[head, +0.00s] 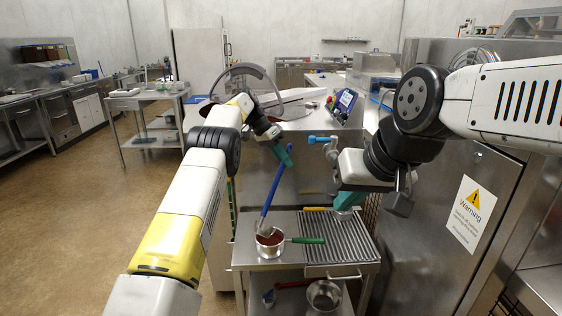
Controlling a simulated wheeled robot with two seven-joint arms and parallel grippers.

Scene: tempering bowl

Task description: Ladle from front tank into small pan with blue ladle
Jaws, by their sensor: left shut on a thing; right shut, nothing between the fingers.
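My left gripper (285,156) is shut on the upper part of the blue ladle (271,200), which slants down to the left. The ladle's steel bowl end (264,229) is at the small pan, over its opening; I cannot tell whether it touches the contents. The small pan (269,248) is steel with a green handle pointing right, and holds something reddish-brown. It stands on a steel cart. My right gripper (348,200) is shut and empty above the cart's back right. The front tank cannot be picked out with certainty; my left arm covers part of the machine behind.
The steel cart (249,279) has a ribbed drain area (335,240) on its right. A yellow-handled item lies near my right gripper. A steel pot (323,294) is on the lower shelf. A steel cabinet with a warning sign (468,212) stands right. The floor at left is open.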

